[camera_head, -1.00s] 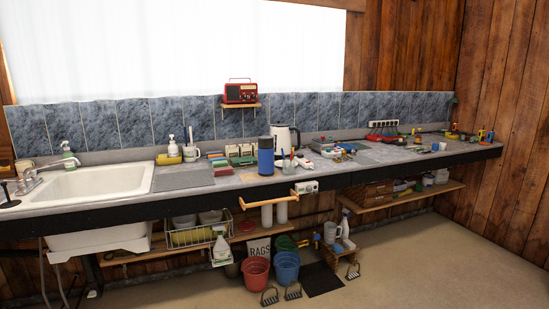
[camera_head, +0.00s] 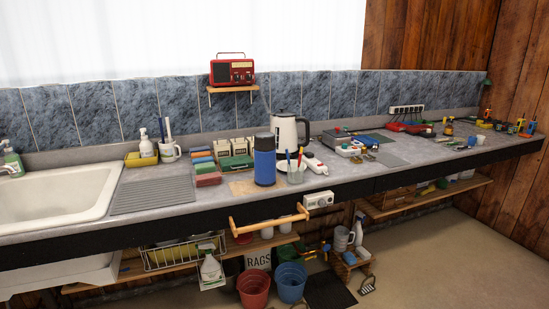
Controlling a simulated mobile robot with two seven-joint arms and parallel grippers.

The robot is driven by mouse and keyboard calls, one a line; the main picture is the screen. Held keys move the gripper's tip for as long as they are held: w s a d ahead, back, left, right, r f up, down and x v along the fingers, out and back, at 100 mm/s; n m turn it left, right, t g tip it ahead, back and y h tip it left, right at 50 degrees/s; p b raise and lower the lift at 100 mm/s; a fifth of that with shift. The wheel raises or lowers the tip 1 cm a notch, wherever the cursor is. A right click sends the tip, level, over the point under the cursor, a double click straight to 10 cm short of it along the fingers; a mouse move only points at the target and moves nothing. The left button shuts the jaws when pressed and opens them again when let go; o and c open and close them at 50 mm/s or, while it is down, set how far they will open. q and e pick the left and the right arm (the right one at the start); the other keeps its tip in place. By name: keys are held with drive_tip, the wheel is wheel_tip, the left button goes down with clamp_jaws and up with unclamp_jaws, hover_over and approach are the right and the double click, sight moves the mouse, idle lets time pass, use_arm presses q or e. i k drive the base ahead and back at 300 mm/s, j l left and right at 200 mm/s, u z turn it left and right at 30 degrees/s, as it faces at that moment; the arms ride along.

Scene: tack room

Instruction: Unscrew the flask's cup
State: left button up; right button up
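A blue flask (camera_head: 265,162) stands upright on the grey counter near its front edge, left of a glass holding pens. Neither of my grippers shows in the head view.
A white kettle (camera_head: 289,131) stands behind the flask, and the glass of pens (camera_head: 295,173) is close at its right. Coloured sponges (camera_head: 206,170) and boxes lie to the left. A wooden rail (camera_head: 270,219) projects below the counter edge. Buckets (camera_head: 290,281) stand on the floor.

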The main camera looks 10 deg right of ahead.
sight(264, 161)
drive_tip(key=i+z, duration=0.2)
drive_tip(key=i, duration=1.05)
drive_tip(key=l, duration=0.1)
